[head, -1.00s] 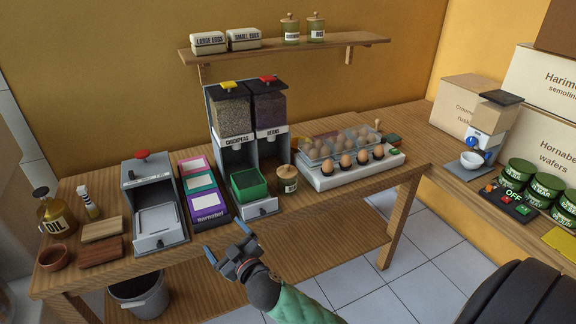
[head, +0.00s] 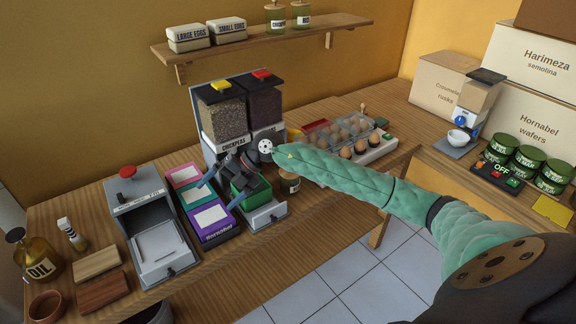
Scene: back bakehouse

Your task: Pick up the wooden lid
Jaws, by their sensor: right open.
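A small jar with a pale wooden lid (head: 290,176) stands on the bench right of the green tub (head: 250,194); my right forearm partly covers it. Two flat wooden pieces, one light (head: 97,263) and one dark (head: 104,292), lie at the bench's left end; I cannot tell whether either is a lid. My right gripper (head: 220,192) is open and empty, its fingers pointing left above the purple-fronted box and the green tub's left side. It is left of the jar and well right of the flat pieces. My left gripper is out of view.
The chickpea and bean dispenser (head: 223,118) stands behind my gripper. A grey drawer unit (head: 143,205) is to its left. Eggs on a white tray (head: 385,152) lie beyond my forearm. An oil bottle (head: 38,259) and a brown bowl (head: 45,305) stand far left.

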